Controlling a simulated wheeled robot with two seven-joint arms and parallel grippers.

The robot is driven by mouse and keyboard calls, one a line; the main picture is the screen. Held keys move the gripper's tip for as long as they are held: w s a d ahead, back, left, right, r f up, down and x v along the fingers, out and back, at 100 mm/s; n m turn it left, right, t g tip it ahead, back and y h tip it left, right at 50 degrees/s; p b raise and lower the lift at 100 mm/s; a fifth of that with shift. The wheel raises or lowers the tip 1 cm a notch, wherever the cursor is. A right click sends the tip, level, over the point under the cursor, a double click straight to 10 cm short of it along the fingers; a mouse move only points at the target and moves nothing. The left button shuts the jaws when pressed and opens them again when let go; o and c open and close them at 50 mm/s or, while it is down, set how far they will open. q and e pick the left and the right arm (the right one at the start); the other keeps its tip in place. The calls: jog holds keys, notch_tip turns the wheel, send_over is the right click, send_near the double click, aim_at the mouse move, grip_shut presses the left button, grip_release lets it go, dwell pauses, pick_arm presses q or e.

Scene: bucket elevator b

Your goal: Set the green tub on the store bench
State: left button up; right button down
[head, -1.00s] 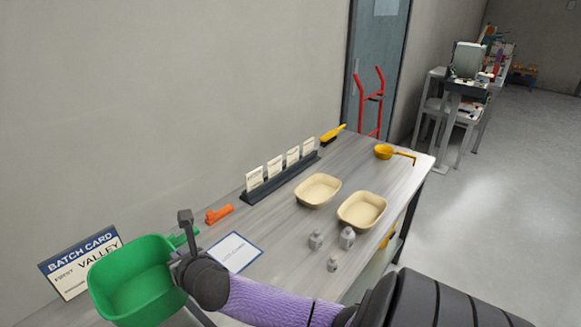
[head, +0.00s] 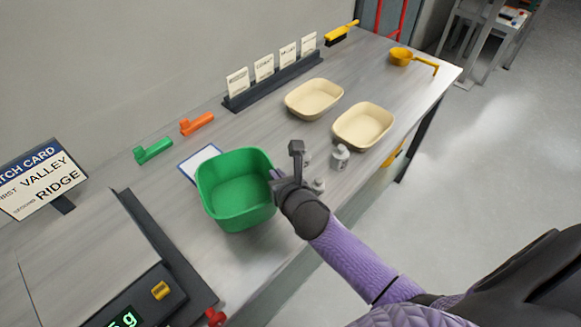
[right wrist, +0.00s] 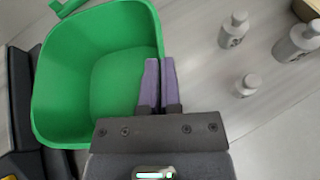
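The green tub (head: 232,205) is an open, upright bin over the grey bench (head: 215,262), covering part of a blue-edged sheet (head: 200,160). My right gripper (head: 280,180) is at the tub's right rim. In the right wrist view the tub (right wrist: 105,75) fills the left half, and my right gripper's two purple fingers (right wrist: 160,65) lie close together with the tub's wall between them. I cannot tell whether the tub's base touches the bench. My left gripper is not in view.
Cream trays (head: 315,98) and small grey weights (head: 340,157) stand to the right. A card rack (head: 272,82), orange clip (head: 196,123) and green clip (head: 153,150) lie behind. A scale (head: 150,290) and batch card (head: 40,180) are at left.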

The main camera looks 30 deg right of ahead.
notch_tip(320, 180, down, 5)
jog(key=shift+r+b, duration=0.1)
jog(key=shift+b, duration=1)
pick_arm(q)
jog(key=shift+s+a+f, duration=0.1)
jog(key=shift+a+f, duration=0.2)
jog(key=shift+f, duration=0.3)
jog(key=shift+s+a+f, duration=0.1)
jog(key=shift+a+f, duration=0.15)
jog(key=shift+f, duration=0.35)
pick_arm(e)
jog(key=shift+r, duration=0.2)
jog(key=shift+f, duration=0.2)
jog(key=c, duration=0.8)
grip_release()
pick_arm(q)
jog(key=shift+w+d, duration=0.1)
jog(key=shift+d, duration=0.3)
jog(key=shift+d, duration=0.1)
